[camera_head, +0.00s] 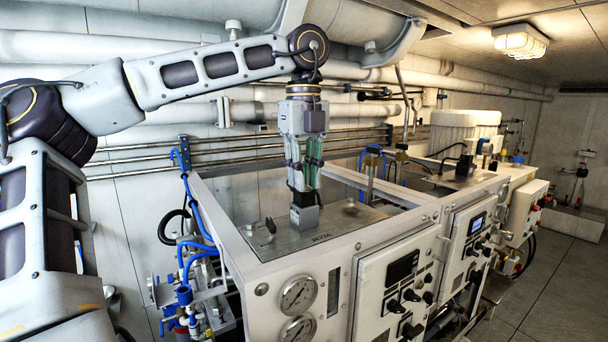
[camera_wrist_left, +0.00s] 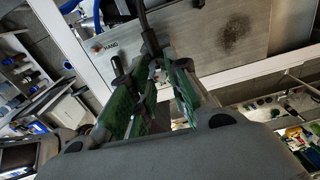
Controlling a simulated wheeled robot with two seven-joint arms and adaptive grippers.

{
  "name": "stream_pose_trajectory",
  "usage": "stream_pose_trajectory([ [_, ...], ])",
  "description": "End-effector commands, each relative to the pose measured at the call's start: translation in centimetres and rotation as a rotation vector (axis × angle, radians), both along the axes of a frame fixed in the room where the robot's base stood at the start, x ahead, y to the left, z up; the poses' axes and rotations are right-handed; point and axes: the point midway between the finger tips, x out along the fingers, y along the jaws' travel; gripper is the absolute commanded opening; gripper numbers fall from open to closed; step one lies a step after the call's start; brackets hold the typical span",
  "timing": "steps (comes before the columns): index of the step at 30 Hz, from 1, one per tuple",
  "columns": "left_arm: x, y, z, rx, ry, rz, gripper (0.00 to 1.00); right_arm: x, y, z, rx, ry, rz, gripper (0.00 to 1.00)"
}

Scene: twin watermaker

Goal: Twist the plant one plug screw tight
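My left gripper (camera_head: 304,190) points straight down over the steel top plate (camera_head: 345,222) of the near watermaker. Its two green-padded fingers show a gap between them in the head view. A small grey block (camera_head: 305,217) stands on the plate right at the fingertips. In the left wrist view the fingers (camera_wrist_left: 158,88) reach toward the plate, with a dark part (camera_wrist_left: 154,68) at their tips. I cannot tell whether they grip it. The plug screw is not clearly identifiable; the fingers may hide it. My right gripper is out of view.
Pressure gauges (camera_head: 298,295) and a control panel (camera_head: 394,285) are on the front. Blue hoses (camera_head: 190,210) hang at the left side. Steel pipes (camera_head: 230,142) run along the wall behind.

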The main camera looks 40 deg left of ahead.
Motion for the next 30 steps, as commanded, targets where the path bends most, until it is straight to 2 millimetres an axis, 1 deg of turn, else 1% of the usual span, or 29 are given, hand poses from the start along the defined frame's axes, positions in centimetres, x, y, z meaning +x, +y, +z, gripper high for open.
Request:
stream_pose_trajectory([
  [1, 0.0, 0.0, 0.01, 0.0, 0.0, 0.0, 0.07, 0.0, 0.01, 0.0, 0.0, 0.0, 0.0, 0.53],
  [3, 0.0, 0.0, 0.01, 0.0, 0.0, 0.0, 0.0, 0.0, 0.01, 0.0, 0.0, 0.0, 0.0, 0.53],
  [17, 0.01, -0.01, 0.04, 0.0, 0.0, -0.031, 0.0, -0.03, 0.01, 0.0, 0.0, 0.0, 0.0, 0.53],
  [23, 0.01, -0.03, 0.02, 0.001, 0.0, -0.098, 0.0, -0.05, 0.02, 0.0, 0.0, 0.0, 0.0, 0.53],
  [30, 0.01, -0.03, 0.05, 0.004, 0.0, -0.237, 0.0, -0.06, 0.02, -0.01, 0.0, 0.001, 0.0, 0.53],
])
